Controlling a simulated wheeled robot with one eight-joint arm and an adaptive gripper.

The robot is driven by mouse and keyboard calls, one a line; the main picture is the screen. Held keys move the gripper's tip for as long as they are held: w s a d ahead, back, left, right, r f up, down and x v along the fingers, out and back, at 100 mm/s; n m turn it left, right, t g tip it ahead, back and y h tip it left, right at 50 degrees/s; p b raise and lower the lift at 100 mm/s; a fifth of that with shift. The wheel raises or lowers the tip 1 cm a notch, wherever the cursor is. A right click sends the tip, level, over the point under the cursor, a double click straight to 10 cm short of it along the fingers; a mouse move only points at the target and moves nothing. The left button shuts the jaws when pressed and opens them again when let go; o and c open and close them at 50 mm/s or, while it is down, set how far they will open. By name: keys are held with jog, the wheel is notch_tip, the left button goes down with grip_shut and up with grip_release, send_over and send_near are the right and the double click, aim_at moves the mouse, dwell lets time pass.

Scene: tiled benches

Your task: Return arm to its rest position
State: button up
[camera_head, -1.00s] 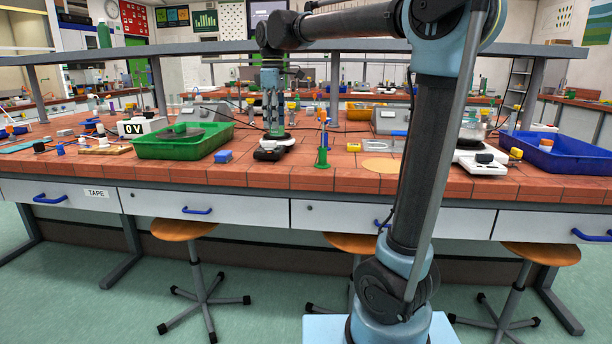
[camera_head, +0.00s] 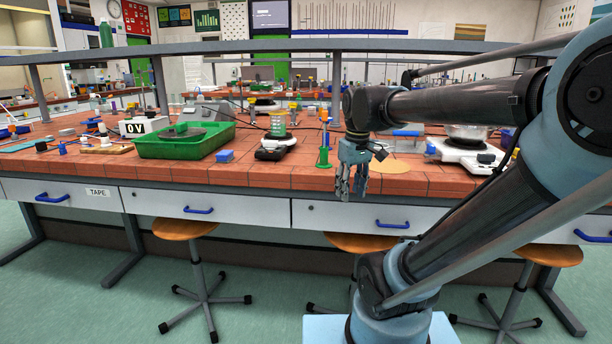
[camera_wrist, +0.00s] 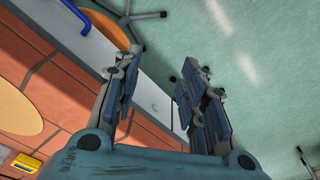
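My gripper (camera_head: 350,190) hangs fingers down at the front edge of the tiled bench (camera_head: 270,172), in front of the drawers. In the wrist view my gripper (camera_wrist: 160,90) shows two blue-grey fingers apart, with nothing between them. Past the fingers are the drawer front, a stool and the green floor. My arm reaches from its base at the lower right up to an elbow at the right, then back left to the gripper.
A round tan mat (camera_head: 395,164) lies behind the gripper. Stools (camera_head: 184,229) stand below.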

jog(key=s+d+f+m, duration=0.2)
jog(key=s+d+f, duration=0.1)
jog(key=s+f, duration=0.2)
jog(key=s+d+f+m, duration=0.3)
jog(key=s+f, duration=0.2)
jog(key=f, duration=0.4)
jog(key=shift+f+t, duration=0.3)
jog(key=shift+t, duration=0.1)
jog(key=shift+w, duration=0.1)
jog(key=shift+w+f, duration=0.2)
jog(key=shift+w, duration=0.15)
